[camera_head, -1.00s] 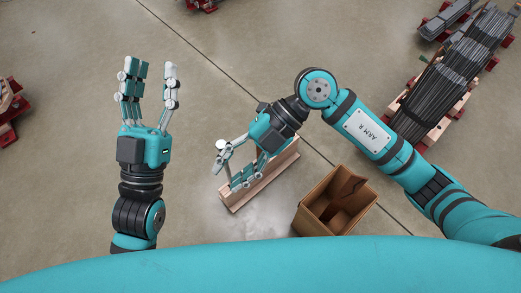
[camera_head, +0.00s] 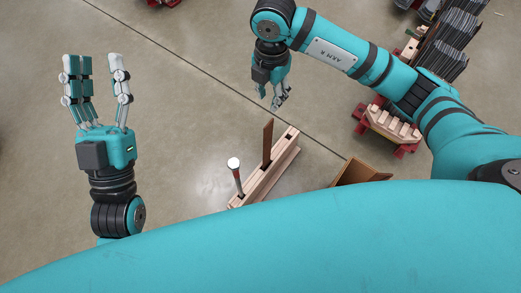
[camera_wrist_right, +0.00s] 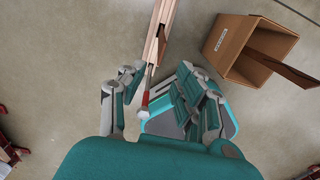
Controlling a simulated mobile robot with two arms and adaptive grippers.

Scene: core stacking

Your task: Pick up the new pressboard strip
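A thin brown strip (camera_head: 267,142) stands upright in a slot of a pale wooden stand (camera_head: 284,160). Another brown strip-like piece (camera_wrist_right: 285,67) sticks out of the cardboard box (camera_wrist_right: 231,40); I cannot tell which is the new one. A hammer-like tool (camera_head: 236,176) with a white head and a red part stands in the stand's near end. My right gripper (camera_head: 272,98) is open and empty, beyond the stand; its fingers are spread apart in the right wrist view (camera_wrist_right: 157,76). My left gripper (camera_head: 97,75) is open and empty at the left, fingers pointing up.
The cardboard box (camera_head: 352,172) is right of the stand, partly hidden by my body. A red-footed wooden rack (camera_head: 390,124) and stacked dark grey sheets (camera_head: 450,40) are at the right. The floor left of the stand is clear.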

